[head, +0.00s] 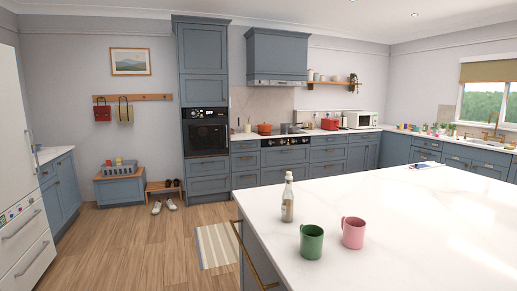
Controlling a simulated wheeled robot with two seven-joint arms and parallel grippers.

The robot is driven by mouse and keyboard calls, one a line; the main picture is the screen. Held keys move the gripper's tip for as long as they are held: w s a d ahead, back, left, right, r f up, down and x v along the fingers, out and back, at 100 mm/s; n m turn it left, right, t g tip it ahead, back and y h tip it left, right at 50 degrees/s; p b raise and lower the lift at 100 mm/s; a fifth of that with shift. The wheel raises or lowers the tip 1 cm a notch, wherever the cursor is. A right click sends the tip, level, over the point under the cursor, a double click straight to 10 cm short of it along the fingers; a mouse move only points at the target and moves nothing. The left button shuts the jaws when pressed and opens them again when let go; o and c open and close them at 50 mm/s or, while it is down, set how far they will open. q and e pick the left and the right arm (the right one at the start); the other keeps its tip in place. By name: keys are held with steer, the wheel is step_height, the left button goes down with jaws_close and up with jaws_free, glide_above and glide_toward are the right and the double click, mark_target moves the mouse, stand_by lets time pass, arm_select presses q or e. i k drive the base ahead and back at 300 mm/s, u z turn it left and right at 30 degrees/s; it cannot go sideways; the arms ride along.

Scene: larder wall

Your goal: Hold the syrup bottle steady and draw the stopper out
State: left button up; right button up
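The syrup bottle (287,203) stands upright on the white island countertop near its left edge. It looks clear, with a pale label low on its body. A light-coloured stopper (289,175) sits in the top of its neck. Neither of my grippers shows in the head view, and nothing is touching the bottle.
A green mug (311,242) and a pink mug (353,232) stand on the island (430,235) in front of and to the right of the bottle. The counter right of the mugs is clear. A brass rail (254,258) runs along the island's left side. A striped rug (217,246) lies on the floor.

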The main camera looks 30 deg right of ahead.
mark_target(289, 177)
steer(key=i, duration=4.3)
steer(key=z, duration=3.25)
